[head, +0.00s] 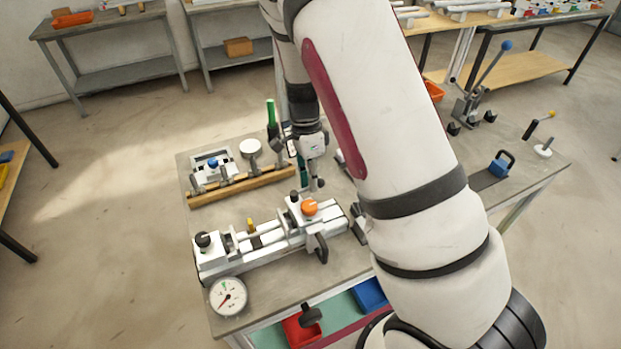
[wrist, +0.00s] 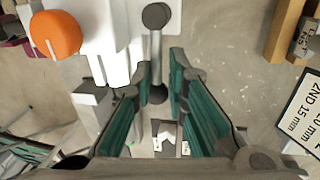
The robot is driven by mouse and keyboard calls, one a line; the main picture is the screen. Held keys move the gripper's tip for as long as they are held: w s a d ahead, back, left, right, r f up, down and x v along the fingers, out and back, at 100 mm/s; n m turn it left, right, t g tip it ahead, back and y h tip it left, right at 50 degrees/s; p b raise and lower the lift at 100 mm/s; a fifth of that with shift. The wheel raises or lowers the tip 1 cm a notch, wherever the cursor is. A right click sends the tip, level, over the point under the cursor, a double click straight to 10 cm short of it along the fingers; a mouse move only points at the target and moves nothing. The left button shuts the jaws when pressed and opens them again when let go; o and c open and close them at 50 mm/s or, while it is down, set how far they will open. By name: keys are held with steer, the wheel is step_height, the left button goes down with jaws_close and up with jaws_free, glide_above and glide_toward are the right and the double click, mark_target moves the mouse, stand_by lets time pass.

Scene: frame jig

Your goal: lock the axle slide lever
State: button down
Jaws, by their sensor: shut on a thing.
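A pale axle slide fixture (head: 270,243) lies across the near part of the bench, with an orange knob (head: 309,207) near its right end. The knob also shows at the upper left of the wrist view (wrist: 55,35). My gripper (head: 316,184) is just behind that right end. In the wrist view, its teal-padded fingers (wrist: 159,76) are shut on a grey lever (wrist: 156,48) with a dark round end. The lever runs lengthwise between the fingers. My arm hides part of the bench right of the fixture, and the lever's base is unclear.
A dial gauge (head: 228,296) sits at the fixture's front left. A wooden rail (head: 240,187) with small fittings lies behind it. Red (head: 302,331) and blue (head: 369,294) bins are at the front. A blue-handled clamp (head: 500,165) is at right. A printed plate (wrist: 303,112) lies right of the fingers.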

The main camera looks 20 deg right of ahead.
steer(key=shift+s+d, duration=0.15)
steer(key=shift+s, duration=0.1)
steer(key=c, duration=1.7)
jaws_free()
step_height(320, 180, up, 12)
steer(key=w, duration=0.2)
steer(key=shift+w, duration=0.15)
